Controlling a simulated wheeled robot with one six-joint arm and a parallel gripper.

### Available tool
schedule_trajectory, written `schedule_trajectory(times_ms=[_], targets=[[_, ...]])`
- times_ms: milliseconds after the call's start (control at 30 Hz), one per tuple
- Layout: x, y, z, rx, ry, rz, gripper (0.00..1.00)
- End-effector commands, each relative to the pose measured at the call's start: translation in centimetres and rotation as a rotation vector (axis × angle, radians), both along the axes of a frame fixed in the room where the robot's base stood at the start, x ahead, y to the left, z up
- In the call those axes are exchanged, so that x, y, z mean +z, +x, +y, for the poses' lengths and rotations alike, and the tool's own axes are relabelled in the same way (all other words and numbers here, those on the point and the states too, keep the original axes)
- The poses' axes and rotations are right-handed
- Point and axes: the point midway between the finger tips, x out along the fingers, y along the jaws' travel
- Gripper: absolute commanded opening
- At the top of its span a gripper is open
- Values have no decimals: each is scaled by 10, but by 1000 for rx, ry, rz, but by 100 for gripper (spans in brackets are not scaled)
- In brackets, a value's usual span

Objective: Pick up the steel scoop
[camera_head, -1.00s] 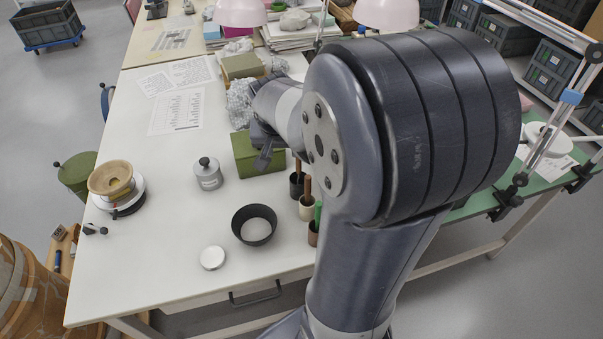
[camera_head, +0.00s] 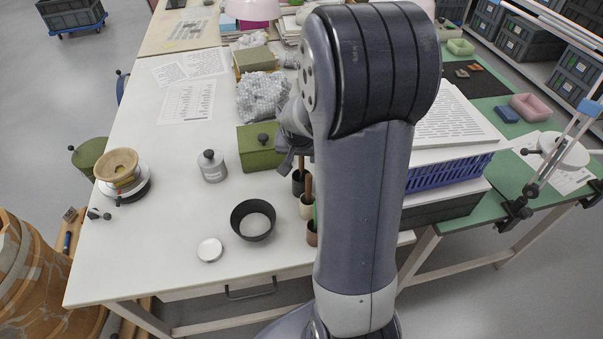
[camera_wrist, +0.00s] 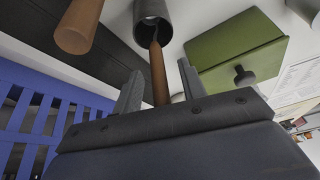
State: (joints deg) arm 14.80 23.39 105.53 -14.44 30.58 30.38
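A tool with a brown wooden handle (camera_wrist: 158,80) and a thin dark neck stands in a dark cup (camera_wrist: 153,12) in the wrist view; its lower end is hidden, so I cannot confirm it is the steel scoop. My gripper (camera_wrist: 160,70) is open, with a finger on each side of this handle and visible gaps. A second wooden handle (camera_wrist: 78,28) is close at upper left.
A green box (camera_head: 255,158), grey canister (camera_head: 211,166) and black ring-shaped bowl (camera_head: 253,219) stand on the white table. A white lid (camera_head: 209,250) lies nearer the front edge. A blue slatted crate (camera_head: 448,172) is right of my arm.

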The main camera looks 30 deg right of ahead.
Motion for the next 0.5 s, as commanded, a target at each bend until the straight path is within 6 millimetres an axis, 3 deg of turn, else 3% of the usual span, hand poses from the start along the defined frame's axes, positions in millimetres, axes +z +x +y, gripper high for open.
schedule_trajectory(times_ms=[133,400,500], targets=[[-11,4,-2,-1,1,1,39],[-13,4,-3,-1,1,-2,39],[-12,4,-3,-1,1,-2,31]])
